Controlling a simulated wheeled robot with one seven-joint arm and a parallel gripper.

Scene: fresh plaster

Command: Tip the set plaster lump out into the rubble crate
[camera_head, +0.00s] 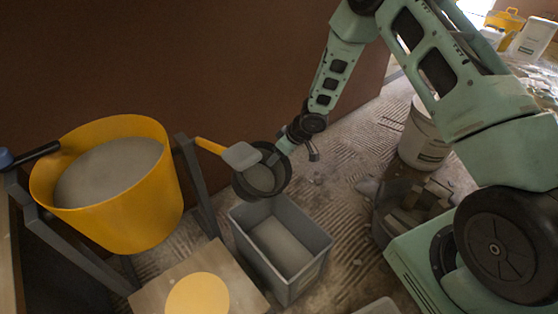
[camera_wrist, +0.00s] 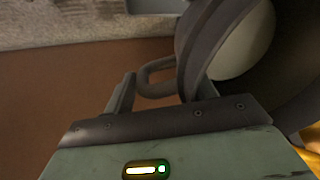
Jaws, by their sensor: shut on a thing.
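My gripper (camera_head: 284,147) is shut on the loop handle (camera_wrist: 157,78) of a dark round bucket (camera_head: 244,190), which fills the right of the wrist view (camera_wrist: 190,50). The bucket is held in the air, mouth toward the head camera. Pale grey plaster (camera_head: 260,178) shows inside it, also in the wrist view (camera_wrist: 243,45). A grey rectangular crate (camera_head: 323,258) stands just below the bucket; its inside is pale grey. A dark container (camera_head: 381,222) with broken chunks (camera_head: 425,197) stands farther right.
A flat tool with an orange handle (camera_head: 209,146) overlaps the bucket's left rim; whether it touches is unclear. A yellow drum (camera_head: 170,200) of grey mix stands left in a dark frame (camera_head: 198,185). A wooden board (camera_head: 235,275) lies in front. A white bucket (camera_head: 422,140) stands right.

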